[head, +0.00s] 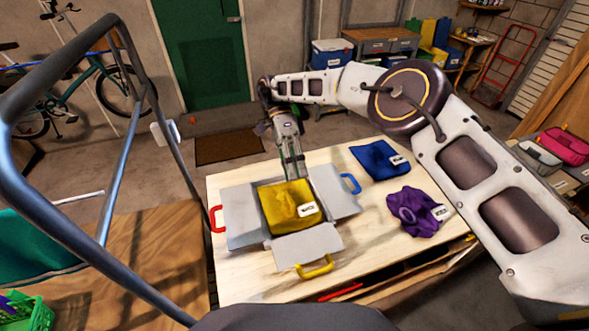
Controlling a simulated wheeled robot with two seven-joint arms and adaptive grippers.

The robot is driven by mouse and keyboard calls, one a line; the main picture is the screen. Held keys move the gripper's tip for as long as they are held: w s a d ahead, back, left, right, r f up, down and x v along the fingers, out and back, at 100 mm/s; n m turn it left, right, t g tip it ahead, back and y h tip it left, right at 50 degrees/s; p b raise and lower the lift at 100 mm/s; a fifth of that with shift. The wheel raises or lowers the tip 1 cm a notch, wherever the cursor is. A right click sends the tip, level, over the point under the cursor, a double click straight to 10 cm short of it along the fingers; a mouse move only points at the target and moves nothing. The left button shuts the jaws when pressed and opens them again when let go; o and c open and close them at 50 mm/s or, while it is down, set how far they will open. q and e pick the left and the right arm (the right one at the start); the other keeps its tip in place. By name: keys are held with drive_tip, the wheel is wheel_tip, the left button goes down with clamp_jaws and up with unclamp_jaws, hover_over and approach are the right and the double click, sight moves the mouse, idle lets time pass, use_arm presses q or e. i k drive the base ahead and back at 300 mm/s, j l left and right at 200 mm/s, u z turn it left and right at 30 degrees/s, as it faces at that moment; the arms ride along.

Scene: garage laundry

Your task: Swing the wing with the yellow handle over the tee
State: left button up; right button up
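A grey folding board lies on the pale wooden table, its wings spread out flat. The yellow tee (289,207) with a white label lies on its middle. The near wing (305,246) has the yellow handle (315,268) at its near edge. The left wing (240,216) has a red handle (217,218), and the right wing (332,190) has a blue handle (351,184). My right gripper (293,172) points down at the far edge of the tee, away from the yellow handle. Its finger gap and any contact are unclear. My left gripper is out of view.
A blue folded garment (376,159) and a purple garment (415,212) lie to the right on the table (345,285). A metal frame (120,30) crosses the left side. Clear tabletop surrounds the near wing.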

sight(296, 250)
drive_tip(key=k, duration=1.5)
